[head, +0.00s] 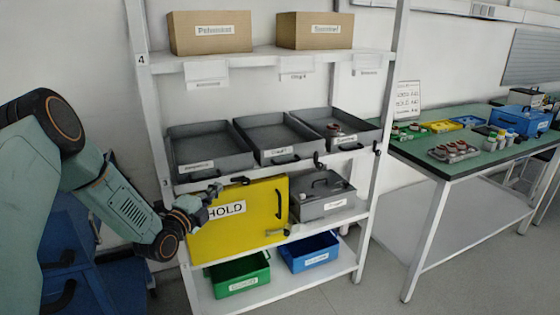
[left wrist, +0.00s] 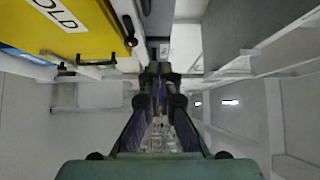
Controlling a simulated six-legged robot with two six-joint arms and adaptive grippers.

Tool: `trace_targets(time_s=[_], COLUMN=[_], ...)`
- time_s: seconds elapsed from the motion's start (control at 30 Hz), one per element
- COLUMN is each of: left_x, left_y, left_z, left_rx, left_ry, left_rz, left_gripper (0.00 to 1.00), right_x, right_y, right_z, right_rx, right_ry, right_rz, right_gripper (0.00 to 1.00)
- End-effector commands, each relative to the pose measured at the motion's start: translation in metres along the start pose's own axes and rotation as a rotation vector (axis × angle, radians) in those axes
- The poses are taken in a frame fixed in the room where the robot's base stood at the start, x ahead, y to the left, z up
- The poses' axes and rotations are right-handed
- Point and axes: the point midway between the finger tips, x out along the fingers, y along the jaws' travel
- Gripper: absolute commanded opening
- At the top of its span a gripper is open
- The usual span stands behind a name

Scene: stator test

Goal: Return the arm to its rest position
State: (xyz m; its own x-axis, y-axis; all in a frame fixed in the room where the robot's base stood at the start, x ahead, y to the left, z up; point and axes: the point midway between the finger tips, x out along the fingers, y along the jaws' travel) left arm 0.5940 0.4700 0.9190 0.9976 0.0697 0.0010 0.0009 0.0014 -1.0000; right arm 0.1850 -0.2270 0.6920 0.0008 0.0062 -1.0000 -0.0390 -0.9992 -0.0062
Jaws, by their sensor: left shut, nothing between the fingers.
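My left arm comes in from the left in the head view. Its gripper (head: 212,192) is shut and empty, in front of the upper left part of the yellow HOLD box (head: 262,213) on the shelf rack. It covers part of the HOLD label's left side. I cannot tell whether it touches the box. In the left wrist view the gripper fingers (left wrist: 160,75) come together at the centre, with the yellow HOLD box (left wrist: 85,40) at upper left. My right gripper is not in view.
Three grey trays (head: 268,155) stand on the shelf above, and a grey case (head: 322,203) stands beside the yellow box. Green (head: 240,290) and blue (head: 308,265) bins are below. Blue drawers (head: 70,235) lie behind my arm. A green-topped workbench (head: 470,163) is at right.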

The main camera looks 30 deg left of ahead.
Motion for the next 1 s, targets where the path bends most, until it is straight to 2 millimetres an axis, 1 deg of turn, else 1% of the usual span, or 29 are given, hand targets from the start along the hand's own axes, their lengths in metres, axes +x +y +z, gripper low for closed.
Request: trace_targets(time_s=[0.17,0.27,0.37,0.43,0.47,0.5,0.57,0.6,0.67,0.7,0.77,0.8,0.87,0.9,0.97,1.0], left_x=[-0.001,-0.001,-0.004,-0.012,-0.015,-0.021,-0.031,-0.039,-0.055,-0.068,-0.092,-0.11,-0.139,-0.16,-0.193,-0.216], left_y=[0.0,0.003,0.015,0.031,0.038,0.049,0.067,0.08,0.1,0.114,0.135,0.149,0.167,0.178,0.192,0.2], left_z=[-0.001,-0.001,0.001,-0.002,-0.007,-0.015,-0.03,-0.042,-0.062,-0.076,-0.099,-0.114,-0.134,-0.146,-0.162,-0.172], left_rx=[-0.011,-0.09,-0.272,-0.449,-0.525,-0.626,-0.772,-0.868,-1.004,-1.09,-1.209,-1.281,-1.367,-1.412,-1.464,-1.485], left_ry=[0.0,0.001,-0.026,-0.064,-0.08,-0.102,-0.139,-0.169,-0.225,-0.269,-0.347,-0.409,-0.506,-0.575,-0.685,-0.76], left_rz=[0.0,0.01,0.059,0.118,0.147,0.189,0.26,0.312,0.397,0.455,0.549,0.61,0.696,0.749,0.823,0.87], left_gripper=[0.0,0.0,0.0,0.0,0.0,0.0,0.0,0.0,0.0,0.0,0.0,0.0,0.0,0.0,0.0,0.0], right_x=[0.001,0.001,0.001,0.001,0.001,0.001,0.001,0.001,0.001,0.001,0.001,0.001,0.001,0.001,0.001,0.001], right_y=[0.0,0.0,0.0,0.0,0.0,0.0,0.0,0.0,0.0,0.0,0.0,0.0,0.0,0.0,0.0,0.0], right_z=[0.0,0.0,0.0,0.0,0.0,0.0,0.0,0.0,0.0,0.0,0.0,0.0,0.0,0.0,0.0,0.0], right_rx=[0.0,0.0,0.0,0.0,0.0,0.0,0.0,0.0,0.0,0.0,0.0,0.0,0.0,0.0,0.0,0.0], right_ry=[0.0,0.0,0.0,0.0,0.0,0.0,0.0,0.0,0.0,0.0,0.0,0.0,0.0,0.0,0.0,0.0], right_rz=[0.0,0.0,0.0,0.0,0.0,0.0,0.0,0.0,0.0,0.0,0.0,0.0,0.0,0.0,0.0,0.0], right_gripper=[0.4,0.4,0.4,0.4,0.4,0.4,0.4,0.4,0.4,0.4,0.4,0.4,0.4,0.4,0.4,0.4])
